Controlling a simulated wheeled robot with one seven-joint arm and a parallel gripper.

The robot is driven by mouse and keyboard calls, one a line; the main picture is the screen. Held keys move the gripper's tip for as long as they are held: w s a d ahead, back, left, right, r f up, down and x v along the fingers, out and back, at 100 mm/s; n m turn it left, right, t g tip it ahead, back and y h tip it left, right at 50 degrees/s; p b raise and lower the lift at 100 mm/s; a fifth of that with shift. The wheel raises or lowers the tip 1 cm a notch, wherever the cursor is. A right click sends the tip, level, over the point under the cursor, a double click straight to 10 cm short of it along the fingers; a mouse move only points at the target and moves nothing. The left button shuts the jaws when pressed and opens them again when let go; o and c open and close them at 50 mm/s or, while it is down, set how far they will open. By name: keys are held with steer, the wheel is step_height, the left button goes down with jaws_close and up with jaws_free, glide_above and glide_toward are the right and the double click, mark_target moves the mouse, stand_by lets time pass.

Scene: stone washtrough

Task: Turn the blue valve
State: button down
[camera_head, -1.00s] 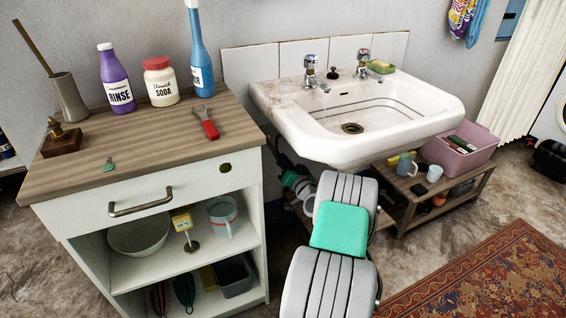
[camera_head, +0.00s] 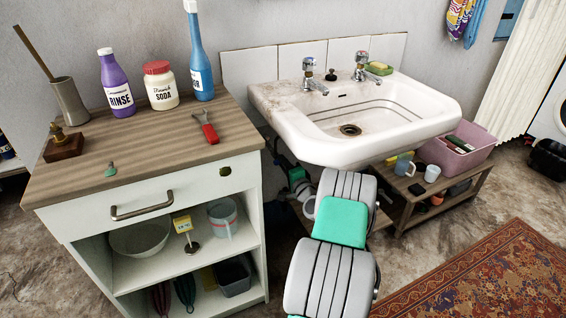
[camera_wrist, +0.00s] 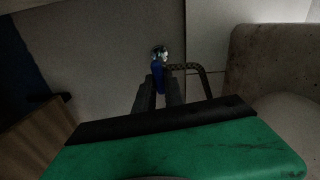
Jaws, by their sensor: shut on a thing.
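The blue valve (camera_wrist: 158,74) shows in the wrist view as a small blue handle below a shiny metal fitting on the wall. My gripper (camera_wrist: 159,88) has its two dark fingers on either side of the blue handle and is shut on it. The fingers partly hide the handle. In the head view my arm reaches under the white sink, and the valve and fingertips are hidden there.
A braided hose (camera_wrist: 203,78) bends beside the valve. The sink (camera_head: 350,152) is above my arm. A low wooden shelf (camera_head: 405,222) with a pink tub (camera_head: 458,155) stands right, and a white cabinet (camera_head: 75,222) stands left.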

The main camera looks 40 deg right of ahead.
steer(key=shift+a+m, duration=0.1)
steer(key=shift+m, duration=0.5)
steer(key=shift+f, duration=0.1)
steer(key=c, duration=1.4)
jaws_free()
steer(key=shift+c, duration=0.2)
steer(key=p+v, duration=0.1)
steer(key=v, duration=0.6)
steer(key=shift+s+p, duration=0.35)
steer(key=shift+p, duration=0.05)
steer(key=shift+a, duration=0.15)
